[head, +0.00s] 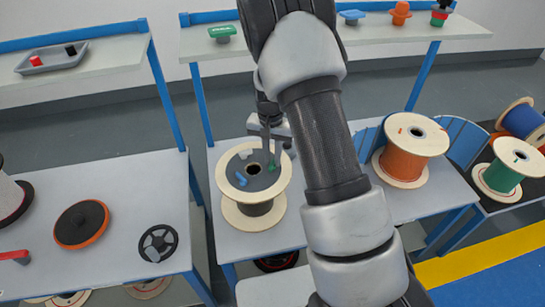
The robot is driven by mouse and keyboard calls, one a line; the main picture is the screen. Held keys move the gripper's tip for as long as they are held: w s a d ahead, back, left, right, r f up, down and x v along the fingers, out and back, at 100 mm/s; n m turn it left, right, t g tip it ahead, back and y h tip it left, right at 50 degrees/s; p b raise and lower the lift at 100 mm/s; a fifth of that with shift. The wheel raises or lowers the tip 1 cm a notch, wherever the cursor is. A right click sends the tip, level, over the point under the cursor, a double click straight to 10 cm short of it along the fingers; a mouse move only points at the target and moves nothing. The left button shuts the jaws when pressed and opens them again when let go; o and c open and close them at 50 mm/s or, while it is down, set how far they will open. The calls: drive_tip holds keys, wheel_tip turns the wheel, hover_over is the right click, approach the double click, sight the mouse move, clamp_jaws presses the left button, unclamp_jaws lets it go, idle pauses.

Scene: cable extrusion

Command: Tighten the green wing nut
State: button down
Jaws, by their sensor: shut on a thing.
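The green wing nut (273,167) shows as a small green patch on the grey top of a wooden-flanged spool (226,172) on the middle table. My gripper (272,157) reaches down from above and is shut on the green wing nut. The fingers hide part of the nut, so I cannot tell how far it is seated. A blue wing nut (240,180) lies on the same top, to the left and nearer. The dark centre hole (253,168) is between the two nuts.
An orange spool (404,150) stands on the table to the right, with a green spool (505,172) beyond. The shelf behind holds a green piece (222,31) and other coloured parts. The left table (120,180) bears a black-and-orange disc (81,222) and a handwheel (158,243).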

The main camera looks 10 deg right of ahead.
drive_tip(key=c, duration=1.9)
unclamp_jaws()
drive_tip(key=shift+o, duration=0.2)
drive_tip(key=shift+r, duration=0.1)
wheel_tip(320, 180, up, 17)
drive_tip(key=shift+a+r+p, duration=0.15)
drive_tip(key=shift+a+p, duration=0.1)
drive_tip(key=shift+p, duration=0.2)
